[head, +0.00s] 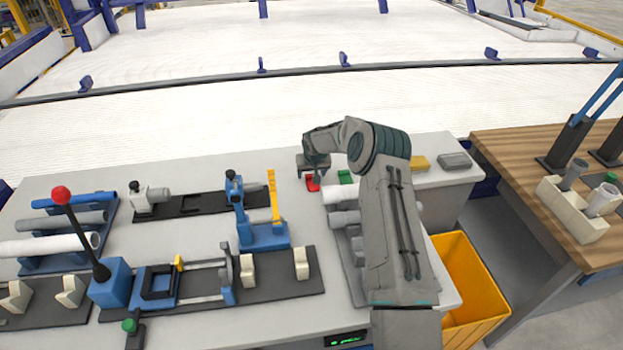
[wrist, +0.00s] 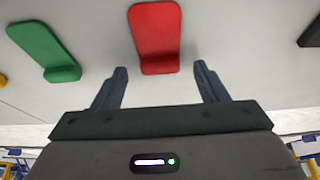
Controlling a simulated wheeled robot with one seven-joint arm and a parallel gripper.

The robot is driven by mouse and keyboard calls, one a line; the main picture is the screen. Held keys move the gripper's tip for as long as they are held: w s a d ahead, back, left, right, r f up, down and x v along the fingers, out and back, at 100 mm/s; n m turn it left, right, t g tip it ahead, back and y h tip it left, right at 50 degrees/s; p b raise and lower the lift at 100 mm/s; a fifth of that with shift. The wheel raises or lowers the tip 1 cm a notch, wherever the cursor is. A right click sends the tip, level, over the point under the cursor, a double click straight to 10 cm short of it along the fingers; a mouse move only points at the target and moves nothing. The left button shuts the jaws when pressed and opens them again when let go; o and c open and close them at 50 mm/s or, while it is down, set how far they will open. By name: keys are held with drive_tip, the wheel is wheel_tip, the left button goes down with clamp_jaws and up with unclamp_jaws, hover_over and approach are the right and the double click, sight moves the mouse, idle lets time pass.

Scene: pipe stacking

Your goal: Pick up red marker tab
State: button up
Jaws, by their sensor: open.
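The red marker tab (wrist: 156,38) lies on the grey table top in the wrist view, with its raised end nearest my gripper (wrist: 162,72). My gripper is open and empty, with one finger to each side of the tab's near end and a gap on both sides. In the head view the red tab (head: 313,183) shows just below my gripper (head: 314,172), partly hidden by it. I cannot tell the exact height of the fingertips above the table.
A green tab (wrist: 45,50) lies to the left of the red one in the wrist view. In the head view, the green tab (head: 345,177) is close on the right. A blue stand (head: 262,236) stands to the left.

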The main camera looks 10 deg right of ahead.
drive_tip(key=shift+w+f, duration=0.15)
drive_tip(key=shift+f, duration=0.15)
drive_tip(key=c, duration=1)
drive_tip(key=shift+c, duration=0.2)
